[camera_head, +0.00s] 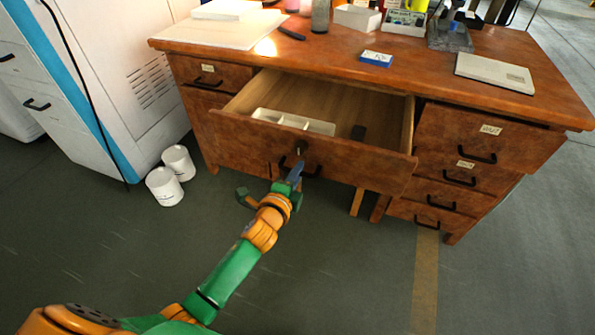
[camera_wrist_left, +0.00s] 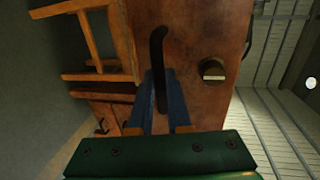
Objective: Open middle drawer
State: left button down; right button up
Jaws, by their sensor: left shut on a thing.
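The middle drawer (camera_head: 330,155) of the wooden desk is pulled well out, and its inside shows. In the left wrist view the blue fingers (camera_wrist_left: 164,88) are on either side of the lower part of the handle (camera_wrist_left: 157,55). A round knob or lock (camera_wrist_left: 212,69) sits on the drawer front beside it. My right gripper is in neither view.
The desk top (camera_head: 330,50) carries a blue box (camera_head: 376,58), a closed laptop-like slab (camera_head: 495,73) and several containers. Closed drawers (camera_head: 465,150) stand at the right. Two white pots (camera_head: 164,187) stand on the floor at the left, by a white cabinet (camera_head: 130,75).

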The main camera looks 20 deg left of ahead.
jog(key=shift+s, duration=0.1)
pick_arm(q)
jog(key=c, duration=1.2)
grip_release()
jog(key=shift+o, duration=0.2)
jog(key=p+v, duration=0.2)
jog(key=v, duration=0.5)
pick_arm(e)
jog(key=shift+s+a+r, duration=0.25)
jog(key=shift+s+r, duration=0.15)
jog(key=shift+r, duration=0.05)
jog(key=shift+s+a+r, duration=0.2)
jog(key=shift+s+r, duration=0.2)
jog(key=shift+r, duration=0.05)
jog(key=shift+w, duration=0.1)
